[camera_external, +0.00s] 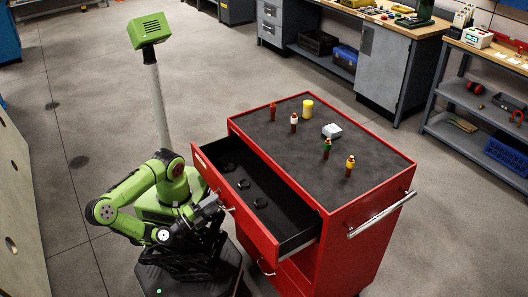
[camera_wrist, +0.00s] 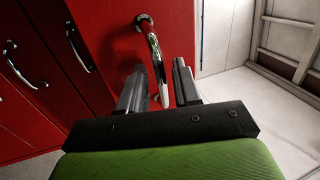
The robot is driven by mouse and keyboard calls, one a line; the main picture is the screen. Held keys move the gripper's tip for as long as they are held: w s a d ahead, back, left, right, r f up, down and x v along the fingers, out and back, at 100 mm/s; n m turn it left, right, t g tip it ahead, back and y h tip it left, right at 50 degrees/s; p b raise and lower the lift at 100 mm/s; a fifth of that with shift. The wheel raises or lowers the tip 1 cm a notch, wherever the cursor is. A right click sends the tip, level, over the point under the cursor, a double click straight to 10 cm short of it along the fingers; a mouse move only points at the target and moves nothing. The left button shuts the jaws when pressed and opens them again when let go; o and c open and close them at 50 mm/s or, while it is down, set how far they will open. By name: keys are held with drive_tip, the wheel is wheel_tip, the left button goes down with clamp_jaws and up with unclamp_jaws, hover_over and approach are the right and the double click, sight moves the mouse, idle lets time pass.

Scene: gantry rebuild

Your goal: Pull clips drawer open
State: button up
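A red tool cabinet (camera_external: 345,235) stands in the middle of the external view. Its top drawer (camera_external: 232,205) stands far out toward my arm, with several dark round pieces on its black floor. I cannot read the small label on its front, so I cannot confirm it is the clips drawer. My gripper (camera_external: 224,208) is at this drawer's front, by its handle. In the wrist view, a curved chrome handle (camera_wrist: 155,60) on a red front runs down between the two fingers of my gripper (camera_wrist: 160,88). The fingers look apart, with gaps beside the bar; contact is unclear.
A chrome side rail (camera_external: 382,215) sticks out at right. More handles (camera_wrist: 22,66) show at left in the wrist view. Workbenches stand behind; floor at left is clear.

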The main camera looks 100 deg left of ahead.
drive_tip(key=shift+w+a+r, duration=0.15)
drive_tip(key=shift+w+a, duration=0.25)
clamp_jaws()
drive_tip(key=s+d+p, duration=0.1)
drive_tip(key=s+d, duration=0.2)
drive_tip(key=shift+s+d, duration=0.15)
unclamp_jaws()
